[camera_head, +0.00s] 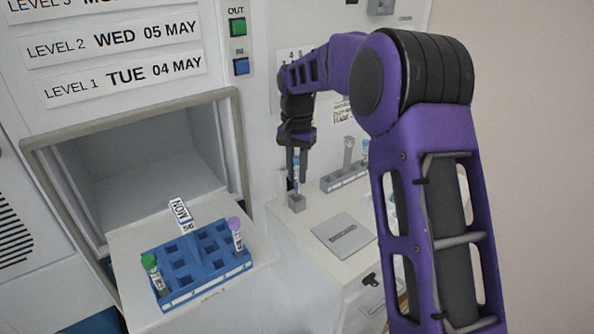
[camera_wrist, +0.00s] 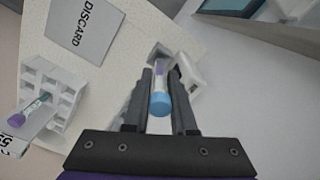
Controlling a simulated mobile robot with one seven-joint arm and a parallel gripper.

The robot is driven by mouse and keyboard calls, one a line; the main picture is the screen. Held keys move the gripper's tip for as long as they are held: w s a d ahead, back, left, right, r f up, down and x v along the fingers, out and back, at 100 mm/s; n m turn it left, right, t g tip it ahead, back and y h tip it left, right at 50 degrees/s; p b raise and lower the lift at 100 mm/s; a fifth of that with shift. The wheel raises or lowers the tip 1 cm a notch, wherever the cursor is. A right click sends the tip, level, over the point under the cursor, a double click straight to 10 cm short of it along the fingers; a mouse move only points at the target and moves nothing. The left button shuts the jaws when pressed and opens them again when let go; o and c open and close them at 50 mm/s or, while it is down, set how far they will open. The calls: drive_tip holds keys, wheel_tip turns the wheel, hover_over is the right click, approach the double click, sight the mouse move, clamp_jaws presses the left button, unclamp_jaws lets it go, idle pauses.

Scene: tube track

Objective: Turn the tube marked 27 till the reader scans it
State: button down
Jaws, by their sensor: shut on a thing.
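My gripper (camera_head: 297,150) is shut on a blue-capped tube (camera_wrist: 160,103), which stands upright between its two fingers (camera_wrist: 160,95) with a purple lower part. In the head view the lower part of the tube (camera_head: 296,180) shows below the fingers, at a small grey block (camera_head: 296,203) on the counter. I cannot tell how deep it sits there. No number can be read on it. A small white device (camera_wrist: 187,73), possibly the reader, stands just past the fingers at the right in the wrist view. Whether it has scanned does not show.
A flat DISCARD plate (camera_head: 343,233) lies in front. A blue rack (camera_head: 182,283) holding green-capped (camera_head: 149,261) and purple-capped (camera_head: 234,225) tubes stands at the open hatch, left.

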drive_tip(key=shift+f, duration=0.35)
idle(0.3)
drive_tip(key=shift+f, duration=0.45)
drive_tip(key=shift+f, duration=0.25)
drive_tip(key=shift+r, duration=0.1)
idle(0.3)
drive_tip(key=shift+r+p, duration=0.8)
drive_tip(key=shift+r, duration=0.4)
drive_tip(key=shift+f, duration=0.75)
idle(0.4)
drive_tip(key=shift+f, duration=0.3)
drive_tip(key=shift+f, duration=0.25)
